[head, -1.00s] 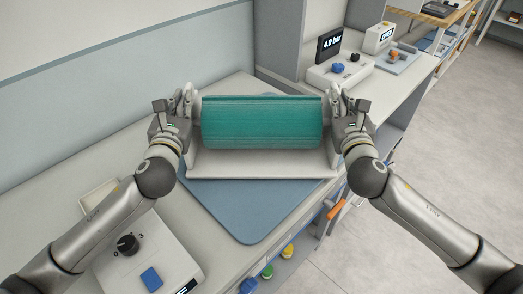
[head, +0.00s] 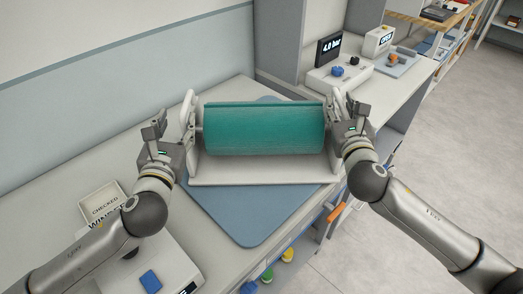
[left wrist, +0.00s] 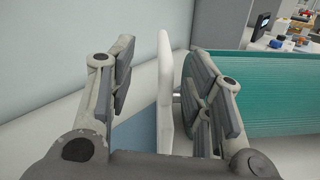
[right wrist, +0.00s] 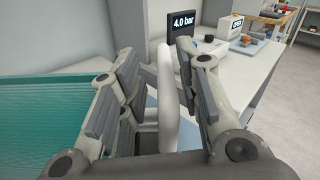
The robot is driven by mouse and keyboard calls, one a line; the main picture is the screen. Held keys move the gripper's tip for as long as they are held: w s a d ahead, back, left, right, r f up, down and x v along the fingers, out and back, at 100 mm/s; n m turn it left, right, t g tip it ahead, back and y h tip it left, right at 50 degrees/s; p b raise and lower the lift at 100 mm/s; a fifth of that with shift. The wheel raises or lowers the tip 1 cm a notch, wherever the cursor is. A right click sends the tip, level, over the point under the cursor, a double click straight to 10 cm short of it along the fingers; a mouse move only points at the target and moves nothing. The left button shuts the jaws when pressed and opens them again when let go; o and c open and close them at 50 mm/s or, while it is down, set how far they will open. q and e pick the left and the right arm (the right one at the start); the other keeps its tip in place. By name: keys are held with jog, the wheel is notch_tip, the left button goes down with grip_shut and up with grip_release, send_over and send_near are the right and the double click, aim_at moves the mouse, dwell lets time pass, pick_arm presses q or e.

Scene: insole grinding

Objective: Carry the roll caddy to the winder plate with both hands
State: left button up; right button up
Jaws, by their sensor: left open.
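The roll caddy has a pale base (head: 265,172), white upright end handles (head: 188,112) and a teal roll (head: 264,128) lying across it. It stands level on a blue plate (head: 240,222) on the bench; I cannot tell if that is the winder plate. My left gripper (head: 166,130) is open at the left end, lower than the handle top. In the left wrist view its fingers stand apart on either side of the white handle (left wrist: 164,95). My right gripper (head: 347,112) is at the right end, its fingers apart around the other handle (right wrist: 168,100), which looks unclamped.
A wall runs along the back left. A display reading 4.0 bar (head: 330,43) stands on the right-hand bench. Open floor lies to the right.

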pick_arm(q)
jog(key=shift+s, duration=0.7)
jog(key=shift+d, duration=0.1)
pick_arm(e)
jog(key=o, duration=0.8)
jog(key=shift+s, duration=0.1)
jog(key=s, duration=1.1)
jog(key=shift+s, duration=0.4)
